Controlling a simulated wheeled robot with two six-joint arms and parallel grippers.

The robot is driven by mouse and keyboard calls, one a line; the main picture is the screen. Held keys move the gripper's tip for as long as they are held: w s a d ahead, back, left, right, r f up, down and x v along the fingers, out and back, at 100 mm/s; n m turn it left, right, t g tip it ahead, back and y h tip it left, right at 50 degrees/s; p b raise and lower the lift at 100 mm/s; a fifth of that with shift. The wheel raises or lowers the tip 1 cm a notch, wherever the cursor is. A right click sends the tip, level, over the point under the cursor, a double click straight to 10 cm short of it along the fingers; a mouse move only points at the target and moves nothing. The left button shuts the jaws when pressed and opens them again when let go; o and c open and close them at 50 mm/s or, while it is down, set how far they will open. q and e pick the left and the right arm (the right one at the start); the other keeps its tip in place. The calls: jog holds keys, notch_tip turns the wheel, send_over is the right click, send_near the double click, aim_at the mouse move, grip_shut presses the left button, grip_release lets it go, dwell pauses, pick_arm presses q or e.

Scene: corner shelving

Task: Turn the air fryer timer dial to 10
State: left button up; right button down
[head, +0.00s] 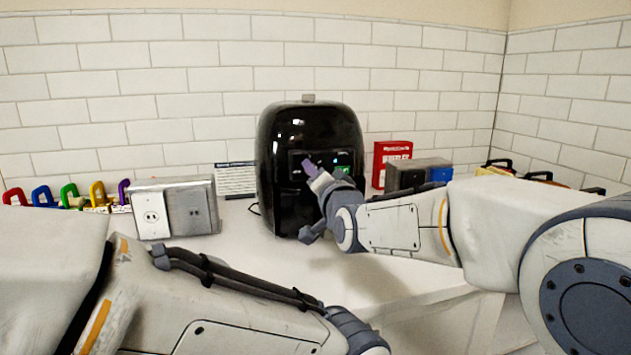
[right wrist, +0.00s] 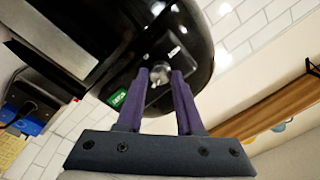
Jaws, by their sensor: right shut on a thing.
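The black air fryer (head: 308,125) stands upright on the white counter against the tiled wall. Its front panel has a small green display (head: 343,169), which also shows in the right wrist view (right wrist: 118,98). My right gripper (head: 309,166) is at the panel. In the right wrist view, its purple fingers are shut on the silver timer dial (right wrist: 159,74), one on each side. In the head view the fingers hide the dial, and its setting is not readable. My left arm crosses the lower left of the head view; its gripper is out of frame.
Grey and white outlet boxes (head: 180,209) stand left of the fryer, with several coloured padlocks (head: 70,196) beyond. A red box (head: 391,155) and a grey box with a blue part (head: 418,174) stand to the right. The counter (head: 255,250) in front is clear.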

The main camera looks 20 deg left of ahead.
dwell(0.3)
jog(key=c, duration=0.5)
grip_release()
jog(key=shift+c, duration=0.2)
jog(key=b+v, duration=0.1)
jog(key=v, duration=0.9)
jog(key=shift+s+b, duration=0.2)
jog(key=shift+b, duration=0.1)
jog(key=shift+d+f, duration=0.1)
jog(key=shift+d, duration=0.05)
